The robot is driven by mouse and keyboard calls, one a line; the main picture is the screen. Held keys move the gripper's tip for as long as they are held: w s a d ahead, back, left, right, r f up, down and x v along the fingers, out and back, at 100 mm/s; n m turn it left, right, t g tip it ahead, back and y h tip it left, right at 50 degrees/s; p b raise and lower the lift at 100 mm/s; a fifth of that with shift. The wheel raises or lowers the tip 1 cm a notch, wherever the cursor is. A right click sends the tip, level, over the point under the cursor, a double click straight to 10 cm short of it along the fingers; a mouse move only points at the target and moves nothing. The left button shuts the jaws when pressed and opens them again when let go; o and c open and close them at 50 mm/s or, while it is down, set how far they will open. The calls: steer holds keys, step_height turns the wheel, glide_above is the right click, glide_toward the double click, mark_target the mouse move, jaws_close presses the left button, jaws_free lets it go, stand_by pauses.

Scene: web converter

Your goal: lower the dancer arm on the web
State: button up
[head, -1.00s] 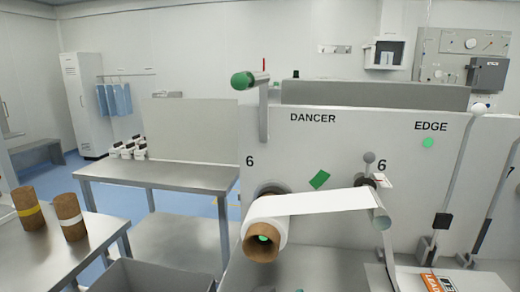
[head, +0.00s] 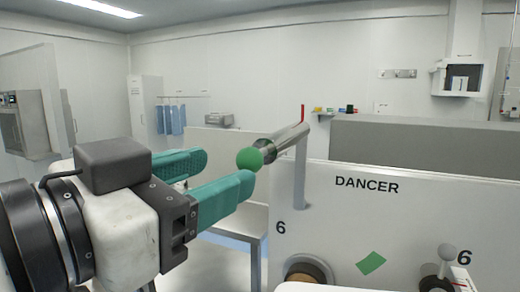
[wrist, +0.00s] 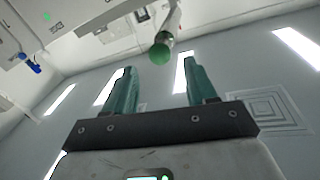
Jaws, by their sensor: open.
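The dancer arm (head: 301,170) is a grey bar standing up the front of the white machine panel labelled DANCER. At its top a grey roller (head: 283,140) sticks out towards me and ends in a round green tip (head: 250,159). My gripper (head: 231,170) comes in from the left with its two teal fingers apart and empty. The fingertips are close to the green tip. In the wrist view the green tip (wrist: 160,54) shows between the open fingers (wrist: 159,62); I cannot tell whether they touch it. The white web is mostly out of frame.
A steel table (head: 258,240) stands behind my gripper.

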mark_target(240, 164)
steer(key=p+x, duration=0.1)
steer(key=x, duration=0.5)
steer(key=shift+w+d+p, duration=0.2)
steer(key=shift+w+p, duration=0.1)
steer(key=shift+p, duration=0.1)
steer(key=shift+c, duration=0.3)
jaws_close()
